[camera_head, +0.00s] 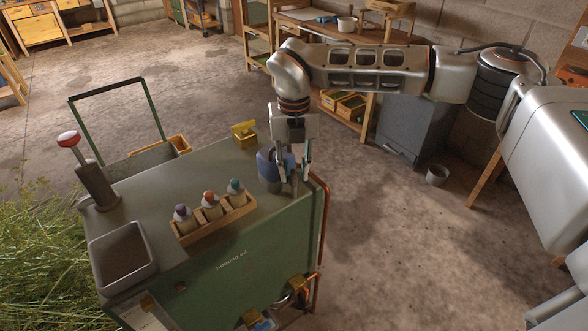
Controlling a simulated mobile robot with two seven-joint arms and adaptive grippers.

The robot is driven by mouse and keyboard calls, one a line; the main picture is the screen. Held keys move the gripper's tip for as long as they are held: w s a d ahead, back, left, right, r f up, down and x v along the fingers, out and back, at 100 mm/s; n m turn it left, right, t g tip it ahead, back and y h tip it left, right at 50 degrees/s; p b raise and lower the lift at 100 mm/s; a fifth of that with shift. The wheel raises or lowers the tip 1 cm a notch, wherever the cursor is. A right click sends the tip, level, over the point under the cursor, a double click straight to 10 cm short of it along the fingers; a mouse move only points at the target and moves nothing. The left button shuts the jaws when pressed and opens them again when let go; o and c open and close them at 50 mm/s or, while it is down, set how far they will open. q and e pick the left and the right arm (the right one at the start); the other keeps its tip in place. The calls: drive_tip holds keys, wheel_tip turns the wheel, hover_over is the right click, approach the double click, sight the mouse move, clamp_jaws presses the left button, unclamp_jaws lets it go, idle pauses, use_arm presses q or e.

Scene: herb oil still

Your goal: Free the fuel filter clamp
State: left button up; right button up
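My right gripper (294,179) points down at the right end of the green cart top (225,165). Its fingers are apart, beside a blue-grey rounded vessel (267,163). The left finger overlaps the vessel in the picture; I cannot tell whether it touches. I cannot make out the fuel filter clamp for certain. Low on the cart's front, brass-coloured fittings (297,284) and a blue part (263,325) show, partly cut off by the lower picture edge. My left gripper is not in view.
The cart top carries a wooden rack (245,206) of capped bottles, a grey tray (148,262), a red-knobbed post (97,185) and a yellow block (244,131). Cut herbs (40,250) lie at left.

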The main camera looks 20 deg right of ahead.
clamp_jaws()
drive_tip(key=shift+m, duration=0.3)
drive_tip(key=m, duration=0.5)
drive_tip(key=shift+m, duration=0.3)
drive_tip(key=m, duration=0.6)
idle(0.4)
unclamp_jaws()
